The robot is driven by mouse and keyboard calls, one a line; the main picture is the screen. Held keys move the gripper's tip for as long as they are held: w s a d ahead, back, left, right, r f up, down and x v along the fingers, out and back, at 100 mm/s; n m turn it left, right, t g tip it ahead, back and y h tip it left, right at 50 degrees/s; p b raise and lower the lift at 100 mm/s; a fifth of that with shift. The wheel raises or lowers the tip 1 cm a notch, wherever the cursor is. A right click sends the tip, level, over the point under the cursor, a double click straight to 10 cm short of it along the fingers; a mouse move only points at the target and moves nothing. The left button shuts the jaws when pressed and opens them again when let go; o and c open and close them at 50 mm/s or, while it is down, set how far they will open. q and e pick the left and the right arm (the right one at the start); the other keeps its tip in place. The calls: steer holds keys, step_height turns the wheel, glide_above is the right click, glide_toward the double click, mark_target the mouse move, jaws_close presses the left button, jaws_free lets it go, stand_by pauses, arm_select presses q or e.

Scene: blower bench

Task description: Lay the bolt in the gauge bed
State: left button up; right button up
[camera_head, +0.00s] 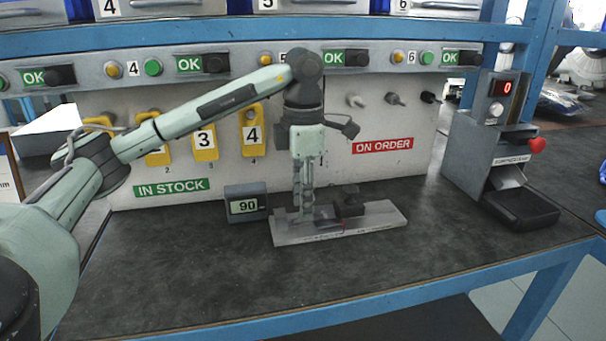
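The gauge bed (380,219) is a light grey metal plate on the dark bench, with a dark block (351,203) standing on it. My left gripper (306,216) points straight down over the left part of the bed, its fingertips close to the plate. Its fingers look near each other, but I cannot tell whether they are shut or hold anything. I cannot make out the bolt; it may be hidden at the fingertips. My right gripper is not in view.
A small display reading 90 (246,206) stands just left of the bed. A grey machine with a dark tray (520,209) stands at the right. Yellow numbered tags (204,142) hang on the back panel. The front bench is clear.

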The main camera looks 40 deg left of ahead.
arm_select(q)
step_height(320, 180, up, 11)
stand_by(0.4)
